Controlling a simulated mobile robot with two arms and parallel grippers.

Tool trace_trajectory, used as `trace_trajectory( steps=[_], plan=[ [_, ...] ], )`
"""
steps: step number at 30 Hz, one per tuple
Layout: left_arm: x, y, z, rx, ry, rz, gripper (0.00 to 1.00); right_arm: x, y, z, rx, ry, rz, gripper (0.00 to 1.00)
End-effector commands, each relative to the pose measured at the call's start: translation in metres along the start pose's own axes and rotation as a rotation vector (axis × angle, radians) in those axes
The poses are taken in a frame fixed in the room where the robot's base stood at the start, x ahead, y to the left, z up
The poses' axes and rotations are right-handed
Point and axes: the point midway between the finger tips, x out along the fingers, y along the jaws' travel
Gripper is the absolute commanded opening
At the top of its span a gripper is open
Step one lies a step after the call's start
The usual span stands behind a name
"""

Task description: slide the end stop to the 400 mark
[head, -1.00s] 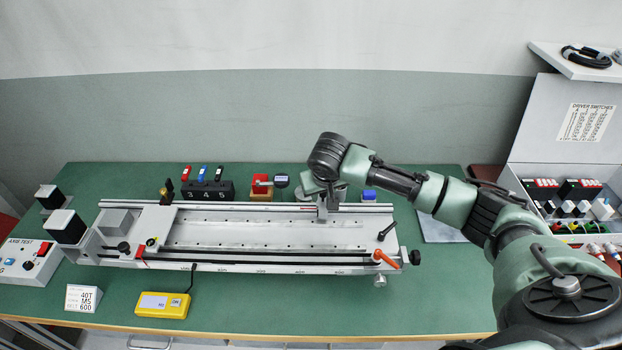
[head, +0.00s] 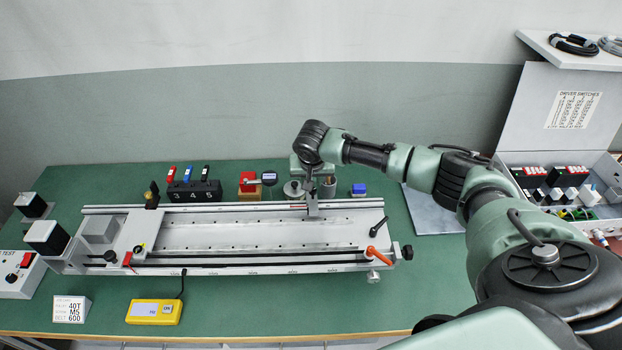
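The gantry axis (head: 230,269) lies across the bench, with a scale of small numbers along its front edge that I cannot read reliably. A grey upright block (head: 313,206), apparently the end stop, sits at the back rail, right of the middle. My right gripper (head: 310,186) is at the top of this block, reaching in from the right and pointing down. The wrist hides the fingertips, so I cannot tell whether they grip the block or only touch it. The 400 mark cannot be made out. My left gripper is not in view.
The carriage (head: 98,230) is at the left. A yellow box (head: 154,312) lies in front.

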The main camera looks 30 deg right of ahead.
Motion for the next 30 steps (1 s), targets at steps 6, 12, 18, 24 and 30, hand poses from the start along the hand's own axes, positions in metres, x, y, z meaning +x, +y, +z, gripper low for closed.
trace_trajectory(
  steps=[6, 12, 18, 24, 30],
  plan=[
    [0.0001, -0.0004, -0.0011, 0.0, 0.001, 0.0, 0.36, 0.0004, -0.0001, 0.0002, -0.001, 0.0, 0.0, 0.26],
    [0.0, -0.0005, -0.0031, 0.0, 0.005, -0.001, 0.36, 0.0003, 0.0, 0.0002, 0.0, 0.0, 0.0, 0.0],
    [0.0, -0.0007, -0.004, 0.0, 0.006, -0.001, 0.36, 0.0003, 0.0001, 0.0001, 0.0, 0.0, 0.0, 0.0],
    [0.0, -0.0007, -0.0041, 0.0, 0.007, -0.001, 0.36, 0.0002, 0.0001, 0.0, 0.0, 0.0, 0.0, 0.0],
    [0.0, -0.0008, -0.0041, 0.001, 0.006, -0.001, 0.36, 0.0002, 0.0002, 0.0, 0.0, 0.0, 0.0, 0.0]
  ],
)
